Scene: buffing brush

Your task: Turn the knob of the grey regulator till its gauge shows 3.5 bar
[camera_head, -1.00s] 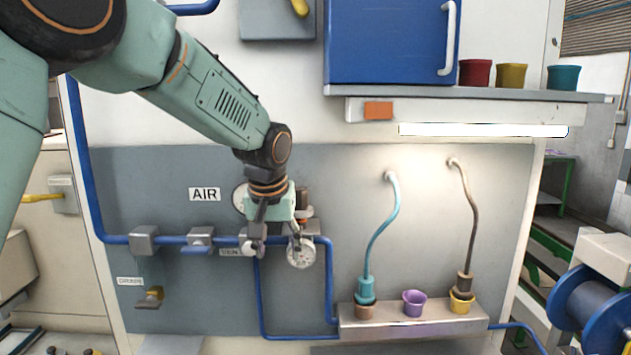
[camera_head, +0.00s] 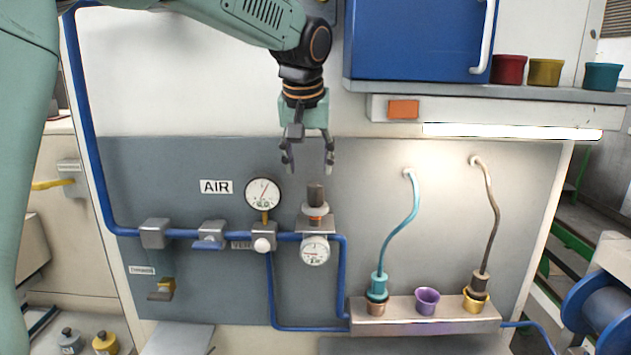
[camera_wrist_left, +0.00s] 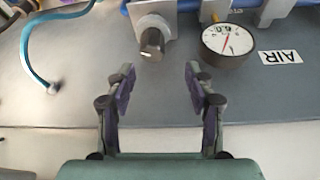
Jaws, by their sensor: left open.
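The grey regulator (camera_head: 314,223) sits on the blue pipe in the head view, with a dark upright knob (camera_head: 316,193) on top. Its small round gauge (camera_head: 315,250) hangs below; the reading is too small to tell. In the left wrist view the knob (camera_wrist_left: 151,43) shows ahead of the fingers, left of the middle between them. My left gripper (camera_head: 308,168) is open and empty, pointing down just above the knob, apart from it. It also shows open in the left wrist view (camera_wrist_left: 158,85). My right gripper is in neither view.
A larger gauge (camera_head: 262,194) stands left of the regulator, beside the AIR sign (camera_head: 216,187). The blue cabinet (camera_head: 410,40) hangs upper right.

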